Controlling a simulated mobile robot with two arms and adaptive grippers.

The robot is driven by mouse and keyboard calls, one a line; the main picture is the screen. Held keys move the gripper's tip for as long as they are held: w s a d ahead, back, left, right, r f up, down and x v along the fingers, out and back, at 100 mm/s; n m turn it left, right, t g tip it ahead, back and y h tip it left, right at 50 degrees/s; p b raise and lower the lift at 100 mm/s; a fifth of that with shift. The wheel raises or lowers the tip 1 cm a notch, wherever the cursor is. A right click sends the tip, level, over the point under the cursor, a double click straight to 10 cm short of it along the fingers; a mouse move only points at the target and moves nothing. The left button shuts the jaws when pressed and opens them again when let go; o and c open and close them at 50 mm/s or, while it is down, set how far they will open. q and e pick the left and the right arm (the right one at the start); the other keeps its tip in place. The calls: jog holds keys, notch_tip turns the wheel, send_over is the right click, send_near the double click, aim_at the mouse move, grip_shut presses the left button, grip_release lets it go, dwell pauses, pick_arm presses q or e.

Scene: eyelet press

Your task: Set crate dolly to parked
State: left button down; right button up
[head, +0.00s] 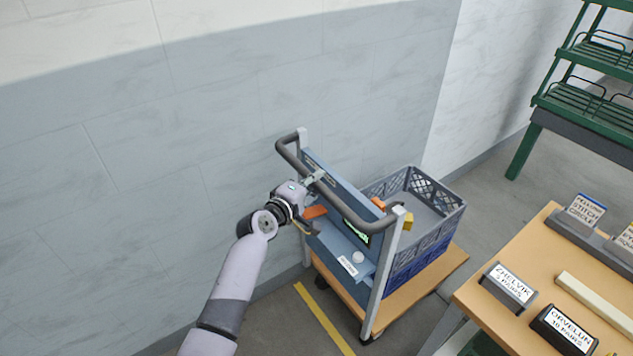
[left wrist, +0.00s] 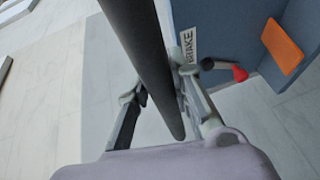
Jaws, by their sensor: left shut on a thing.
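The crate dolly has a wooden deck (head: 430,272), a blue front panel (head: 335,242) and a dark push bar (head: 345,208) on grey posts. It stands by the wall. My left gripper (head: 313,181) is at the push bar's left half. In the left wrist view the dark bar (left wrist: 148,60) runs between the fingers of my left gripper (left wrist: 160,95), which is shut on it. Beyond the bar, a brake label (left wrist: 189,45) and a small lever with a red knob (left wrist: 240,73) show on the blue panel. My right gripper is not in view.
A blue-grey crate (head: 425,235) rides on the deck, with a yellow piece (head: 408,221) at its near side. A yellow floor line (head: 323,318) runs left of the dolly. A wooden table (head: 480,312) with labelled blocks is close on the right; a green rack (head: 560,100) stands behind.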

pick_arm(q)
jog(key=shift+w+d+r, duration=0.1)
jog(key=shift+d+r, duration=0.1)
dwell(0.3)
jog(key=c, duration=1.8)
grip_release()
jog(key=o, duration=0.4)
jog(key=shift+w+d+f, duration=0.1)
jog(key=shift+d+f, duration=0.05)
jog(key=shift+f, duration=0.05)
jog(key=shift+s+a, duration=0.4)
jog(key=shift+s, duration=0.05)
jog(key=v, duration=1.1)
jog(key=shift+r, duration=0.15)
